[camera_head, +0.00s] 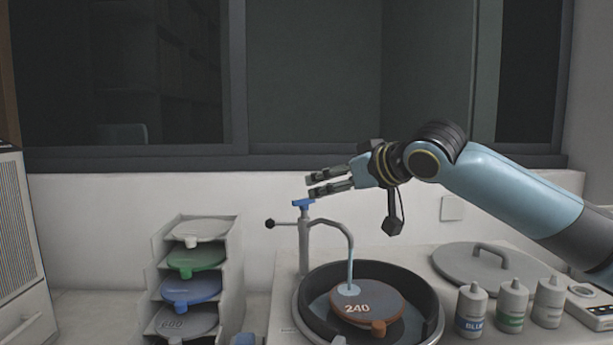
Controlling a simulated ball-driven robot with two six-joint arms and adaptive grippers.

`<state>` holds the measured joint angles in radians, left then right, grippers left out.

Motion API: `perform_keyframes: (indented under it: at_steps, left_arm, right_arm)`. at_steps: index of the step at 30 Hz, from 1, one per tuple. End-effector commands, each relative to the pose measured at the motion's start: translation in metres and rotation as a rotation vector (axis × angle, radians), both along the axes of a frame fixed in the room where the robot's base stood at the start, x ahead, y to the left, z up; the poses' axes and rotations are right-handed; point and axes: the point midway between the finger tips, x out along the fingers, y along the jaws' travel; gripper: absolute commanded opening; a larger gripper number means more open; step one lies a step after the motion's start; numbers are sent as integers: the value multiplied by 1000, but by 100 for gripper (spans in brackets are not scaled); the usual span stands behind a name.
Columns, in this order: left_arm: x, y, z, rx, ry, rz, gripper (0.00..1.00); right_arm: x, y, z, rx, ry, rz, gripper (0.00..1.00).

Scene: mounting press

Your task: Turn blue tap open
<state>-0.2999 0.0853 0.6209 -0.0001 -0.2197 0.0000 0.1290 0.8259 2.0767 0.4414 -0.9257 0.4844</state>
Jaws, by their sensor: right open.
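The blue tap handle (303,202) sits on top of a grey tap post (304,245) with a curved spout. A pale blue stream (350,270) runs from the spout's end down to a brown disc marked 240 (372,303), with a pale patch where it lands. My right gripper (313,184) reaches in from the right, just above the blue handle. Its two fingers are apart with nothing between them. I cannot tell whether the lower fingertip touches the handle. My left gripper is not in view.
A dark knobbed lever (270,224) sticks out left of the post. The disc lies in a round dark basin (432,318). A grey lid (450,262) and several bottles (511,308) stand to the right. A rack (234,265) of coloured discs stands left.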

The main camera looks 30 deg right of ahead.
Motion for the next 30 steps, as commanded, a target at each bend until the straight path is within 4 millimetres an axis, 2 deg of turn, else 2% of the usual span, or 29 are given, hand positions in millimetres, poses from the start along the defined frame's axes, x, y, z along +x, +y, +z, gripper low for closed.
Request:
perform_keyframes:
  at_steps: [5, 19, 24, 30]
  left_arm:
    - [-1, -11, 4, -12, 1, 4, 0]
    - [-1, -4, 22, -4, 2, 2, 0]
    - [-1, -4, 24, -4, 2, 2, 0]
    - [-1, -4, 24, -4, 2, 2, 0]
  right_arm:
    - [5, -1, -13, 6, 20, -4, 81]
    - [83, -2, -43, 6, 18, -3, 81]
    - [95, -3, -49, 3, 18, -2, 81]
    - [97, -3, -51, 1, 18, -2, 81]
